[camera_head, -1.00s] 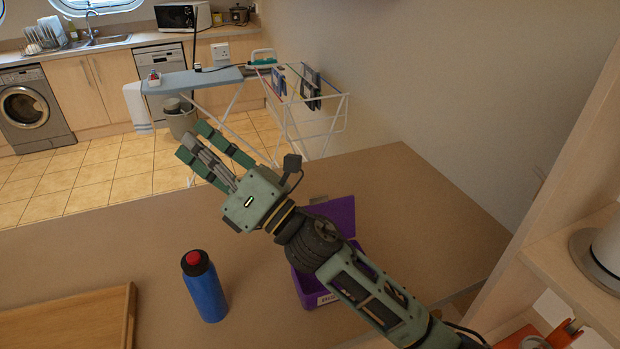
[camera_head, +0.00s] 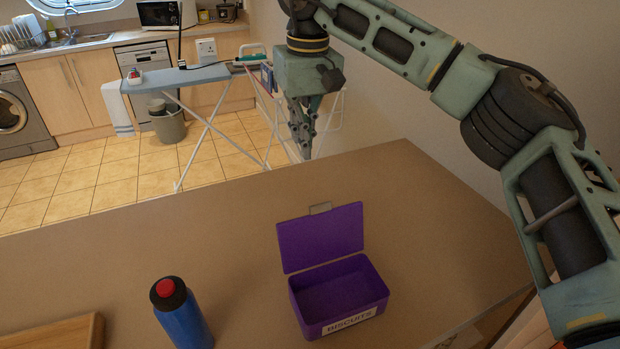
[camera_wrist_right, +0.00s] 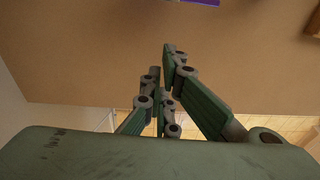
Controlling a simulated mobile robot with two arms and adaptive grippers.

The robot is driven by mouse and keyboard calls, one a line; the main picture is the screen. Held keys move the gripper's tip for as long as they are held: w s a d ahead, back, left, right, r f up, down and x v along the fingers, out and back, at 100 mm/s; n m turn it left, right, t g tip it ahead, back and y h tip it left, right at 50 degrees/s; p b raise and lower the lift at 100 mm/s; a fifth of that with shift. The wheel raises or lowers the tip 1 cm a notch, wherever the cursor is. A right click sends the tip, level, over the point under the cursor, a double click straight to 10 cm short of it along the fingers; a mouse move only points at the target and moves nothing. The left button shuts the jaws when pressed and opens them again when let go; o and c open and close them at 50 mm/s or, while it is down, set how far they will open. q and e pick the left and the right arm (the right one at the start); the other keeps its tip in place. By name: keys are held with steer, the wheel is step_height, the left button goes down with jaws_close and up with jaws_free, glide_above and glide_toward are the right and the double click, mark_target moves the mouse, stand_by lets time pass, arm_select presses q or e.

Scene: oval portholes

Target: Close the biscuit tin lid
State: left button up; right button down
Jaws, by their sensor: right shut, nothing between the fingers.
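The purple biscuit tin (camera_head: 340,300) stands on the brown counter (camera_head: 420,220), with a label reading BISCUITS on its front. Its purple lid (camera_head: 322,238) stands up, open, along the tin's far edge, with a small grey tab at the top. The tin looks empty inside. My right gripper (camera_head: 304,150) points down with its fingers shut and empty, beyond the lid and above the counter's far edge. In the right wrist view the fingers (camera_wrist_right: 165,75) show over the counter, and a sliver of purple (camera_wrist_right: 195,2) shows at the top edge. My left gripper is not in view.
A blue bottle with a red cap (camera_head: 182,315) stands left of the tin. A wooden board (camera_head: 55,333) lies at the lower left. An ironing board (camera_head: 185,77) and a drying rack stand on the floor beyond the counter. The counter right of the tin is clear.

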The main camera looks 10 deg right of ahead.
steer(key=s+f+p, duration=0.2)
steer(key=s+f, duration=0.1)
steer(key=f, duration=0.5)
steer(key=shift+d+f+p, duration=0.3)
steer(key=shift+d+p, duration=0.1)
steer(key=shift+d, duration=0.05)
steer(key=shift+s, duration=0.1)
